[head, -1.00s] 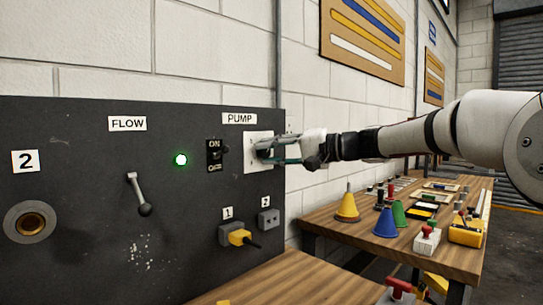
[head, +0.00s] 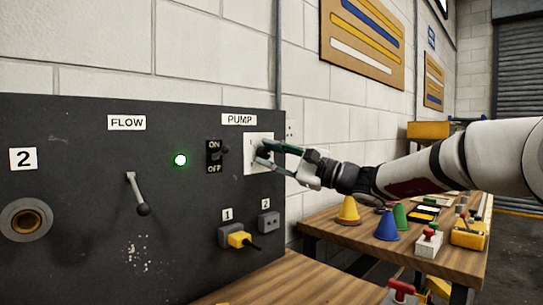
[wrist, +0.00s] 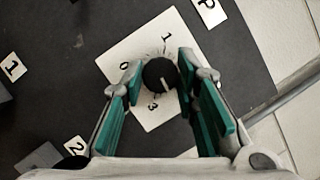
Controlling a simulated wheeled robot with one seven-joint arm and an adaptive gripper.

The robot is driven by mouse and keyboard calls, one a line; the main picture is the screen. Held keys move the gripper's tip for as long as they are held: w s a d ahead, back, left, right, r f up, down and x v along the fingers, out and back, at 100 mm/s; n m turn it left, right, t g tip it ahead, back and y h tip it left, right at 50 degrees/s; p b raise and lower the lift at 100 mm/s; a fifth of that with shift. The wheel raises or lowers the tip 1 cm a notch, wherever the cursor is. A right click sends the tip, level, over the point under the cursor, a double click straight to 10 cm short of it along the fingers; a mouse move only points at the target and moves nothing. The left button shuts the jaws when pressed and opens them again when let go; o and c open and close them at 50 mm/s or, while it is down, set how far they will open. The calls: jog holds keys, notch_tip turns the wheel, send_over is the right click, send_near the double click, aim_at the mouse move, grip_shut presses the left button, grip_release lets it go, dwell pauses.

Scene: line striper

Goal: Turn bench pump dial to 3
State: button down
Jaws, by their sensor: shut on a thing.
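The bench pump dial is a round black knob (wrist: 159,74) on a white square plate (wrist: 118,57). The digits 0, 1 and 3 show on the plate; the place for 2 is hidden by the right finger. A light mark shows on the lower right part of the knob, roughly between the hidden place and 3; its exact reading is unclear. My gripper (wrist: 161,76), with green finger pads, is shut on the knob, one finger on each side. In the head view, my gripper (head: 268,148) reaches the plate (head: 255,163) from the right, below the PUMP label (head: 239,120).
Left of the plate are an ON/OFF switch (head: 214,156), a lit green lamp (head: 180,160) and the FLOW lever (head: 138,195). A yellow plug (head: 239,239) sits in socket 1 below. A table (head: 430,262) with cones and other items stands beneath my arm.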

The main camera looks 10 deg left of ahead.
jog(key=m+t+p, duration=0.1)
jog(key=m+t, duration=0.1)
jog(key=m, duration=0.3)
jog(key=shift+m+t+h+p, duration=0.3)
jog(key=shift+m+t+p, duration=1.1)
jog(key=shift+m, duration=1.2)
jog(key=shift+f+m, duration=0.1)
jog(key=shift+m, duration=0.2)
jog(key=c, duration=1.3)
grip_release()
jog(key=shift+s, duration=0.1)
jog(key=v, duration=1.2)
jog(key=shift+a+f, duration=0.1)
